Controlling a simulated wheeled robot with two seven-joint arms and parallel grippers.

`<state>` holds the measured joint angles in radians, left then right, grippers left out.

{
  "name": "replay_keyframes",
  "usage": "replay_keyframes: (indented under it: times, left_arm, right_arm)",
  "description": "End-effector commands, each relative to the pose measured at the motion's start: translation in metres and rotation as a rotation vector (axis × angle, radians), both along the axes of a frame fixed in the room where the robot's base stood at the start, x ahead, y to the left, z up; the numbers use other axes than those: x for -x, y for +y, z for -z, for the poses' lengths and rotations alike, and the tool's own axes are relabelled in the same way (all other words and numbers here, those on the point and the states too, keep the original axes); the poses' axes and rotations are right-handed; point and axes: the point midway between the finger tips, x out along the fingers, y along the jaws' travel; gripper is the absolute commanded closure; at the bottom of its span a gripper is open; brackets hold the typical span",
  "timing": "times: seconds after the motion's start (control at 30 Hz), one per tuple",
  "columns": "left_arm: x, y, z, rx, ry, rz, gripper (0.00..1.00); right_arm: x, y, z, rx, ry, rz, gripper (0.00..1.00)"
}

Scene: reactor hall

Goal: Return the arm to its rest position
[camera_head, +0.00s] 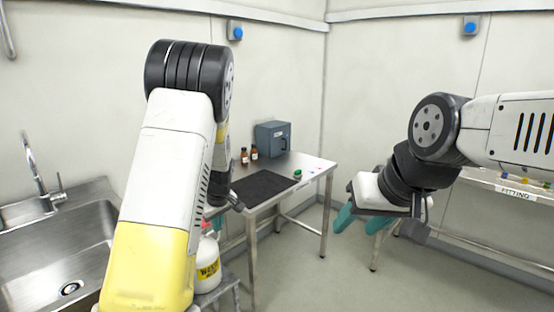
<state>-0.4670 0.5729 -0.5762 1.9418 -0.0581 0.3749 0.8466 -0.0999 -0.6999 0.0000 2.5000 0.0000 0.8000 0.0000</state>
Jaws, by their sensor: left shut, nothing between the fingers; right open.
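My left arm rises from the bottom left, bends at a black joint and hangs down behind its own white and yellow link. My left gripper (216,224) is mostly hidden by that link; only a bit of teal finger shows beside the table's near left corner. It is shut and empty. My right arm comes in from the right edge, bent at a dark joint. My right gripper (360,222) points down with its teal fingers apart, open and empty, to the right of the table in the picture.
A steel table (312,168) carries a black mat (264,185), brown bottles (249,155) and a grey-blue box (272,139). A steel sink (50,250) is at left. A white bottle with a yellow label (208,264) stands low beside my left arm. A bench labelled FITTING (516,193) is at right.

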Motion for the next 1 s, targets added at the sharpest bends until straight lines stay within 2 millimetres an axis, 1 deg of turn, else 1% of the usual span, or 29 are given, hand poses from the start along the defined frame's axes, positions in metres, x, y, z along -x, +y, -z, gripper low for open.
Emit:
replay_keyframes:
  times: [0.03, 0.17, 0.2, 0.27, 0.3, 0.37, 0.4, 0.47, 0.5, 0.57, 0.63, 0.7, 0.8, 0.9, 1.0]
  left_arm:
    - [0.013, -0.003, -0.022, 0.042, -0.005, 0.026, 1.0]
    - [0.049, -0.015, -0.067, 0.117, -0.01, 0.129, 1.0]
    - [0.06, -0.019, -0.081, 0.136, -0.017, 0.166, 1.0]
    - [0.079, -0.024, -0.102, 0.158, -0.03, 0.222, 1.0]
    - [0.092, -0.026, -0.115, 0.168, -0.039, 0.261, 1.0]
    - [0.112, -0.031, -0.135, 0.179, -0.057, 0.322, 1.0]
    - [0.126, -0.033, -0.147, 0.181, -0.071, 0.365, 1.0]
    - [0.147, -0.037, -0.164, 0.181, -0.093, 0.427, 1.0]
    - [0.163, -0.039, -0.175, 0.175, -0.107, 0.472, 1.0]
    - [0.185, -0.042, -0.189, 0.162, -0.13, 0.536, 1.0]
    - [0.212, -0.046, -0.202, 0.136, -0.157, 0.608, 1.0]
    - [0.238, -0.049, -0.212, 0.103, -0.179, 0.677, 1.0]
    - [0.267, -0.052, -0.219, 0.051, -0.202, 0.756, 1.0]
    - [0.288, -0.054, -0.222, 0.007, -0.214, 0.812, 1.0]
    - [0.3, -0.055, -0.222, -0.02, -0.22, 0.843, 1.0]
  right_arm:
    - [0.0, 0.0, 0.0, 0.0, 0.0, 0.0, 0.51]
    - [0.0, 0.0, 0.0, 0.0, 0.0, 0.0, 0.51]
    - [0.0, 0.0, 0.0, 0.0, 0.0, 0.0, 0.51]
    - [0.0, 0.0, 0.0, 0.0, 0.0, 0.0, 0.51]
    - [0.0, 0.0, 0.0, 0.0, 0.0, 0.0, 0.51]
    - [0.0, 0.0, 0.0, 0.0, 0.0, 0.0, 0.51]
    - [0.0, 0.0, 0.0, 0.0, 0.0, 0.0, 0.51]
    - [0.0, 0.0, 0.0, 0.0, 0.0, 0.0, 0.51]
    - [0.0, 0.0, 0.0, 0.0, 0.0, 0.0, 0.51]
    - [0.0, 0.0, 0.0, 0.0, 0.0, 0.0, 0.51]
    - [0.0, 0.0, 0.0, 0.0, 0.0, 0.0, 0.51]
    - [0.0, 0.0, 0.0, 0.0, 0.0, 0.0, 0.51]
    - [0.0, 0.0, 0.0, 0.0, 0.0, 0.0, 0.51]
    - [0.0, 0.0, 0.0, 0.0, 0.0, 0.0, 0.51]
    - [0.0, 0.0, 0.0, 0.0, 0.0, 0.0, 0.51]
